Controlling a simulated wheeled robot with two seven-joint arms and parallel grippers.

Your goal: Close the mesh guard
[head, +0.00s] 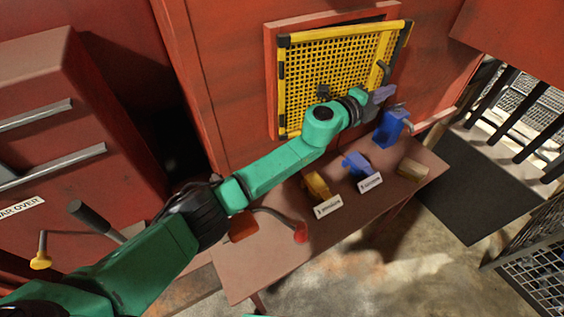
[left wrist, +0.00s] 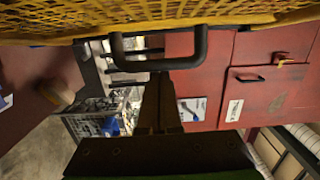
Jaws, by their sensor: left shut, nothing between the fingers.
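The mesh guard (head: 338,66), a yellow mesh panel with a yellow frame, is on the red wall at the upper middle of the head view. Its free right edge looks a little out from the red frame (head: 272,75); the exact gap is hard to tell. Its dark handle (head: 384,72) is near the right edge; in the left wrist view the handle (left wrist: 160,60) hangs below the mesh (left wrist: 60,18). My left gripper (head: 383,94) is shut and empty. Its fingertips (left wrist: 159,76) are close to the handle; contact cannot be told. My right gripper is out of view.
Red drawers (head: 60,130) stand at left. A dark mat (head: 475,185) and metal cages are at right.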

